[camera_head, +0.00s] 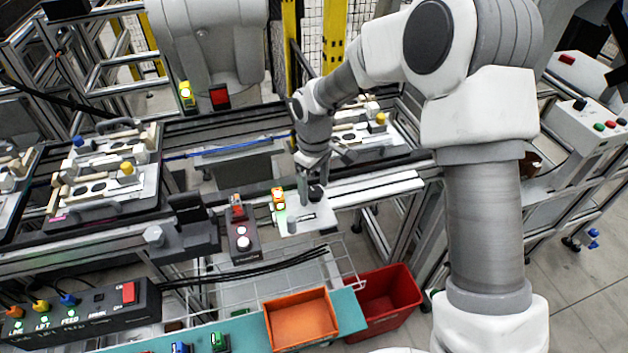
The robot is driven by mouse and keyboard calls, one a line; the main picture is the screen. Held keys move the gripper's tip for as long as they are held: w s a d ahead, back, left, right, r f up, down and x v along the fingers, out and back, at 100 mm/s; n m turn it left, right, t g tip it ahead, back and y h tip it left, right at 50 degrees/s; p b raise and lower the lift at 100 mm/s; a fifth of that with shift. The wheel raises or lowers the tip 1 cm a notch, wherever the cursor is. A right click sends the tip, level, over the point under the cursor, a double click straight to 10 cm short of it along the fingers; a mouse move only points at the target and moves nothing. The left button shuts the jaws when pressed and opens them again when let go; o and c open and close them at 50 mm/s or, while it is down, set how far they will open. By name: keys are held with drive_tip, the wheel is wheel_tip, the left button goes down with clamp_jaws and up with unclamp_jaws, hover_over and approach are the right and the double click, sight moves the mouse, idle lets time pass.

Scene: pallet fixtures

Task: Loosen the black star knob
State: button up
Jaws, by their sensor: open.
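A small dark round knob (316,193), which looks like the black star knob, stands at the back of a light grey plate (318,224). My gripper (309,184) reaches down over the back of this plate, its fingers open and close around or beside the knob. At this size I cannot tell whether the fingers touch it. The knob is partly hidden by the gripper, and its star shape cannot be made out.
A small orange-and-green lit device (278,199) stands just left of my gripper. A box with a red switch (238,210) is farther left. An orange tray (301,318) and a red bin (386,300) are in front. Pallets with fixtures (108,165) sit left.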

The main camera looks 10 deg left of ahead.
sight(314, 191)
wheel_tip(314, 191, up, 18)
drive_tip(key=p, duration=0.1)
drive_tip(key=shift+f, duration=0.25)
idle(0.4)
drive_tip(key=s+d+r+m+t, duration=0.25)
drive_tip(key=s+d+r, duration=0.2)
drive_tip(key=d, duration=0.25)
drive_tip(key=s+d+r+m+t, duration=0.1)
drive_tip(key=s+d+r+m, duration=0.35)
drive_tip(key=d, duration=0.25)
drive_tip(key=s+d+f+m+t, duration=0.1)
drive_tip(key=s+d+m, duration=0.1)
drive_tip(key=s+d, duration=0.2)
drive_tip(key=s+d+m+t, duration=0.1)
drive_tip(key=s+d+m, duration=0.2)
drive_tip(key=s, duration=0.6)
drive_tip(key=shift+s+d+f, duration=0.2)
drive_tip(key=shift+d+f, duration=0.15)
drive_tip(key=shift+d, duration=0.55)
